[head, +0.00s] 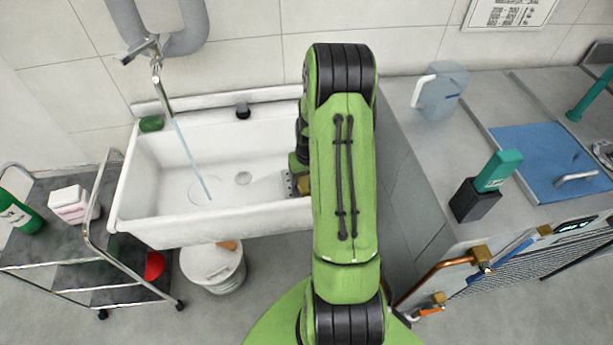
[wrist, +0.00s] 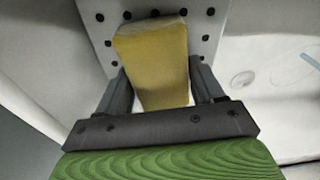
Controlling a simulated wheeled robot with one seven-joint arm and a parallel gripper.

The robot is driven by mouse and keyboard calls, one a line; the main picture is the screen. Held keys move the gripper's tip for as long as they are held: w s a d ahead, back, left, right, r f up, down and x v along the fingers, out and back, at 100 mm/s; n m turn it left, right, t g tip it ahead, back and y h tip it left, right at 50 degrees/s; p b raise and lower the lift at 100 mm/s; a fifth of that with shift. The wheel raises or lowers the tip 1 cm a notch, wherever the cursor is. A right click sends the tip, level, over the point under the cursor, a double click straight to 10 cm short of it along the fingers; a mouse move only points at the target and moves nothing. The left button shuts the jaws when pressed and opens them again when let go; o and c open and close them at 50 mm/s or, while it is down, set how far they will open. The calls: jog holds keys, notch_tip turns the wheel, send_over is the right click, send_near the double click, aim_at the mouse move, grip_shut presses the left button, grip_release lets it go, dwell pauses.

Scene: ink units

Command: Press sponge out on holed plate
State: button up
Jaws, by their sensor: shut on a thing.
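My gripper (wrist: 163,95) is shut on a yellow sponge (wrist: 152,62), which sits between its two dark fingers in the wrist view. The holed plate (wrist: 95,32) is a light panel with dark round holes. It lies right behind the far end of the sponge; I cannot tell whether they touch. In the head view my green arm covers most of the gripper. A small yellow-brown part of the sponge (head: 304,186) and an edge of the holed plate (head: 288,184) show at the right end of the sink.
The white sink (head: 150,215) has a drain, and water runs into it from the tap (head: 155,65). A green item (head: 151,123) lies on its back left rim. A trolley (head: 75,240) and a lidded bucket (head: 213,265) stand left and below. A counter (head: 425,145) with a jug (head: 440,90) is right.

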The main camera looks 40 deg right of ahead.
jog(key=shift+f+b, duration=0.6)
dwell(1.6)
dwell(0.5)
jog(key=shift+r+p, duration=2.6)
jog(key=shift+r, duration=1)
jog(key=shift+f, duration=0.1)
